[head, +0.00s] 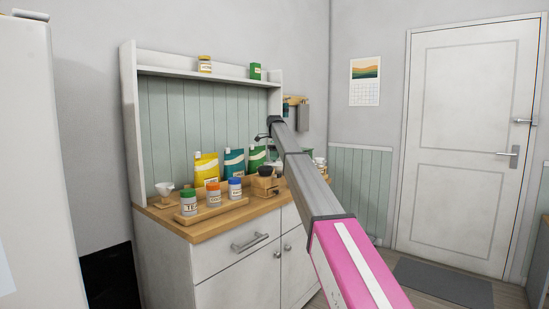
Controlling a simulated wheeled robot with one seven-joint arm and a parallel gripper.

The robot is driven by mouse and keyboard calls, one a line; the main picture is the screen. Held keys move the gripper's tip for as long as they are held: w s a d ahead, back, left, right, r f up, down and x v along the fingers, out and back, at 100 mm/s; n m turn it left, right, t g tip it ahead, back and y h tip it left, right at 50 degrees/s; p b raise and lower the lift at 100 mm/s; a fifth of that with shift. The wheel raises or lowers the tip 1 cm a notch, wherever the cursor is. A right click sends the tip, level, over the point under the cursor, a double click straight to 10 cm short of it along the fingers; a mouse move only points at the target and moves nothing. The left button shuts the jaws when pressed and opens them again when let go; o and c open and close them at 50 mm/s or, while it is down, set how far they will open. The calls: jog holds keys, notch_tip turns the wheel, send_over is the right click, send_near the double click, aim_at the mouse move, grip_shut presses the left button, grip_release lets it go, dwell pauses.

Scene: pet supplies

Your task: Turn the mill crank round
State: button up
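A small mill (264,186) with a wooden box body and a dark rounded top stands on the wooden counter, right of the jars. Its crank cannot be made out at this size. My grey and pink arm reaches up from the lower right and passes just right of the mill, in front of the counter. My gripper is mostly hidden behind the arm's far end. A small dark part (262,137) left of that end, above the mill, may belong to it. Whether it is open or shut does not show.
A tray (224,212) with several lidded jars stands left of the mill. Yellow, teal and green bags (206,169) stand behind. A white cup-like item (165,190) is at the counter's left. A shelf (205,74) runs above. My arm hides the counter's right part.

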jog(key=shift+o, duration=1.3)
jog(key=shift+r, duration=0.1)
notch_tip(320, 180, up, 11)
jog(key=shift+f, duration=0.2)
jog(key=shift+s, duration=0.1)
